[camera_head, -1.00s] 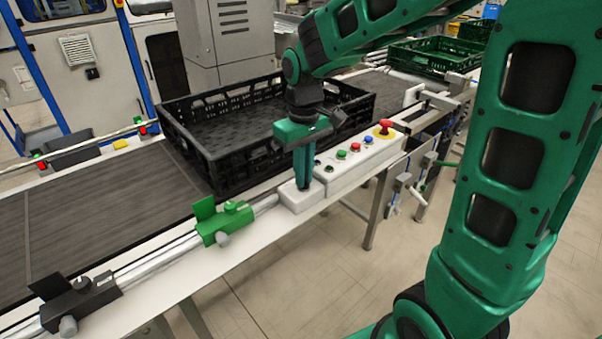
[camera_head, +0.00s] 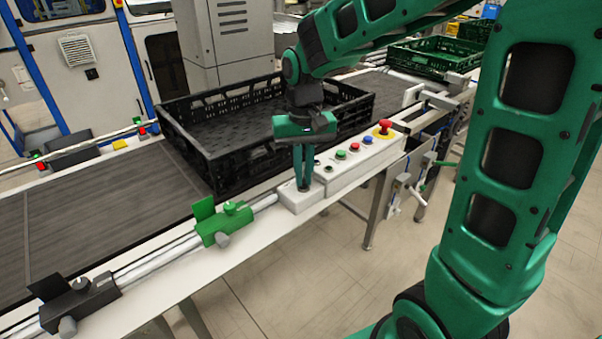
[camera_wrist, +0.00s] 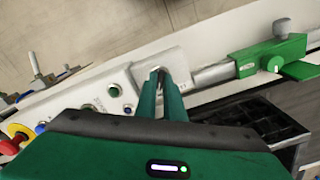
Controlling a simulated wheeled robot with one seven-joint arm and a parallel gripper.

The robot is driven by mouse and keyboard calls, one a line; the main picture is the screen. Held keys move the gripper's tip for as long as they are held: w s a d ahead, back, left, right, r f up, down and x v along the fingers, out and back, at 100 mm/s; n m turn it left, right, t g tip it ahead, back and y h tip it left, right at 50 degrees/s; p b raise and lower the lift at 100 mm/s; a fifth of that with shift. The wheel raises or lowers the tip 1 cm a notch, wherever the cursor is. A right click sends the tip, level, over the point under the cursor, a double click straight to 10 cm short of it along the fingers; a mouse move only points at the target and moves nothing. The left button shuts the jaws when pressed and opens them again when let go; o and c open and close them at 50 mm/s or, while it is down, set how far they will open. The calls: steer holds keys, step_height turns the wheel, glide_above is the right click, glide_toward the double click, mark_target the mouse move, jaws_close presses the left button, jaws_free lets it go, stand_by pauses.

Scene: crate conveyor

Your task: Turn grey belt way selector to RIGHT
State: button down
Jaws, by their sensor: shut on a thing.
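The grey way selector is on a small pale box (camera_head: 301,200) at the left end of the button panel, at the near edge of the belt. My gripper (camera_head: 304,186) points down over this box, its fingertips shut on the selector knob. In the wrist view, the two green fingers (camera_wrist: 160,76) come together at the box (camera_wrist: 176,62). The knob itself is mostly hidden between the fingertips, so its pointing direction cannot be read.
The white panel (camera_head: 357,160) has several coloured buttons and a red mushroom button (camera_head: 384,127). A black crate (camera_head: 205,165) stands on the belt (camera_head: 100,225) close behind my gripper. A green clamp (camera_head: 222,224) sits on the rail to the left.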

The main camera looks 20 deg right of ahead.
steer(key=shift+a, duration=0.15)
steer(key=c, duration=1.9)
jaws_free()
steer(key=shift+o, duration=0.2)
step_height(320, 180, up, 11)
steer(key=shift+f, duration=0.15)
steer(key=s+d+f+m, duration=0.2)
steer(key=s+d+f, duration=0.2)
steer(key=s+d, duration=0.4)
steer(key=s+d+f+m, duration=0.2)
steer(key=s+d+f, duration=0.3)
steer(key=s, duration=1.1)
steer(key=d, duration=0.3)
steer(key=shift+d+f, duration=0.3)
steer(key=shift+d, duration=0.1)
